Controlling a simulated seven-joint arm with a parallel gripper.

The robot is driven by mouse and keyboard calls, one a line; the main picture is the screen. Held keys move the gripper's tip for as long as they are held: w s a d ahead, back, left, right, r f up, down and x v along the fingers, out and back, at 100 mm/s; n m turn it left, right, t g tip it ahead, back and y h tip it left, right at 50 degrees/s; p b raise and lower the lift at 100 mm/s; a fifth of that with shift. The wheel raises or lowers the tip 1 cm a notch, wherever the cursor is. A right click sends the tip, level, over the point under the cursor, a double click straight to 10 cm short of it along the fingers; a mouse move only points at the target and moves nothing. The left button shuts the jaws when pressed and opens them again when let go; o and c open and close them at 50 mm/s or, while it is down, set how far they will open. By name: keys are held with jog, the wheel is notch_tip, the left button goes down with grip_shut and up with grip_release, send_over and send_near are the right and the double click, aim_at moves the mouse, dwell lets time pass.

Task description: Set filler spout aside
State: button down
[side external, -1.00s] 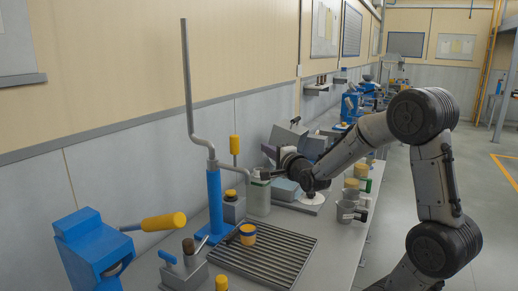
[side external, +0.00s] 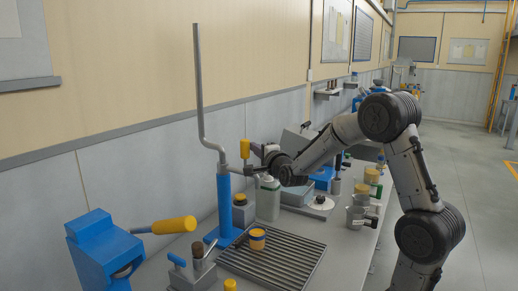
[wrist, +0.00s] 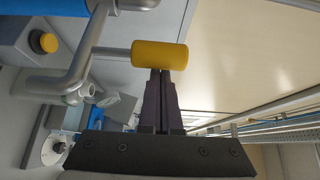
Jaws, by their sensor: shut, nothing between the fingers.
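A bent grey pipe (side external: 199,95), which I take to be the filler spout, rises from a blue column (side external: 224,205) on the bench. An upright yellow handle (side external: 244,148) sits on an arm of it. In the wrist view the yellow handle (wrist: 160,55) joins the grey pipe (wrist: 80,60). My gripper (side external: 254,150) is beside the handle, on its right in the side view. In the wrist view my gripper's fingers (wrist: 164,74) are shut and empty, their tips at the handle's edge. I cannot tell whether they touch it.
A pale canister (side external: 267,203) stands right of the column. A blue machine (side external: 95,250) with a yellow handle stands at left. Several mugs and cans, including a grey mug (side external: 355,216), line the bench's right side.

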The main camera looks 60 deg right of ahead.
jog(key=shift+a, duration=0.15)
jog(key=shift+a, duration=0.25)
